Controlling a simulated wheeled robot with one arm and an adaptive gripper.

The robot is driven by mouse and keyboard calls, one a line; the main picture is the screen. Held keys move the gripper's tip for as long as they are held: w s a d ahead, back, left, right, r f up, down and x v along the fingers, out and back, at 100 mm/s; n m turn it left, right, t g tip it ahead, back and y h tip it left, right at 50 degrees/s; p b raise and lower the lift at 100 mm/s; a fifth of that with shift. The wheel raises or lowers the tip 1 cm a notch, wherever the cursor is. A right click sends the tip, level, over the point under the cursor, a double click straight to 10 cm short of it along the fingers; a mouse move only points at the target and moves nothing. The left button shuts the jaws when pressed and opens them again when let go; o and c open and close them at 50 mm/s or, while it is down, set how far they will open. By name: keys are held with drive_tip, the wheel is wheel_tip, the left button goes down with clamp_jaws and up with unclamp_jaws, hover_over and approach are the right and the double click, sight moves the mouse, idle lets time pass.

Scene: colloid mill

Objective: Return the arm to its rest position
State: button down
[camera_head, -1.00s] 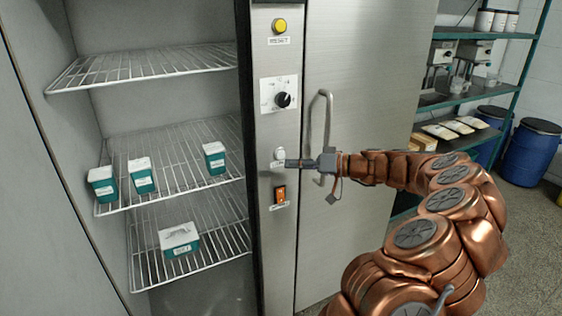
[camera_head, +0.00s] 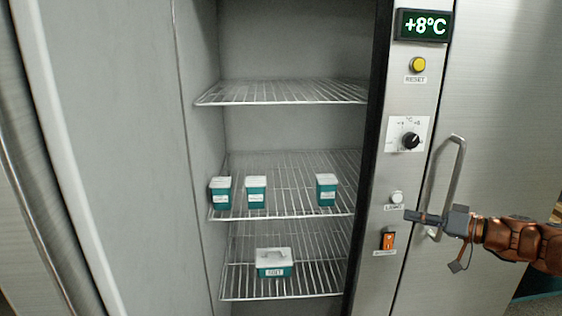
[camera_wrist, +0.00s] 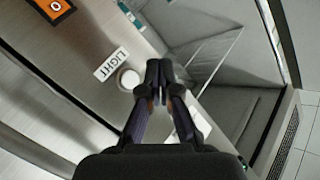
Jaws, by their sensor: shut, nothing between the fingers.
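My arm (camera_head: 520,240) is copper-coloured and reaches in from the right edge in the head view. My gripper (camera_head: 408,215) is shut and empty. Its tips point left, just below and right of the white light button (camera_head: 396,197) on the control panel. In the wrist view, my gripper's fingertips (camera_wrist: 158,70) are together, beside the round white button (camera_wrist: 128,78) and the LIGHT label (camera_wrist: 111,65). I cannot tell whether they touch the panel. The rest of my arm is outside the head view.
A vertical door handle (camera_head: 457,165) stands right by my gripper. The panel also has an orange switch (camera_head: 388,240), a dial (camera_head: 410,140), a yellow reset button (camera_head: 418,65) and a display (camera_head: 423,25) reading +8°C. The open cabinet holds wire shelves (camera_head: 280,92) and several teal boxes (camera_head: 256,198).

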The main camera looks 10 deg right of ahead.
drive_tip(key=s+a+r+n+g+p, duration=0.1)
drive_tip(key=s+a+g, duration=0.25)
drive_tip(key=a, duration=0.55)
drive_tip(key=s+a+n+g+p, duration=0.1)
drive_tip(key=s+a+g, duration=0.25)
drive_tip(key=a, duration=0.55)
drive_tip(key=s+a+r+n+g+p, duration=0.1)
drive_tip(key=s+a+g, duration=0.25)
drive_tip(key=a, duration=0.55)
drive_tip(key=s+a+f+g+h, duration=0.1)
drive_tip(key=s+a+f+h, duration=0.2)
drive_tip(key=s, duration=0.4)
drive_tip(key=s+d+f+m+h+p, duration=0.1)
drive_tip(key=s+d+h, duration=0.1)
drive_tip(key=s, duration=0.3)
drive_tip(key=s+d+f+m+g+h+p, duration=0.1)
drive_tip(key=s+d+f+h, duration=0.1)
drive_tip(key=s, duration=0.4)
drive_tip(key=s+d+f+m+g+h+p, duration=0.1)
drive_tip(key=s+d+h, duration=0.1)
drive_tip(key=s, duration=0.4)
drive_tip(key=shift+s+f+m+h, duration=0.15)
drive_tip(key=shift+f+m+h, duration=0.25)
drive_tip(key=shift+h, duration=0.4)
drive_tip(key=shift+d+g, duration=0.1)
drive_tip(key=shift+g, duration=0.15)
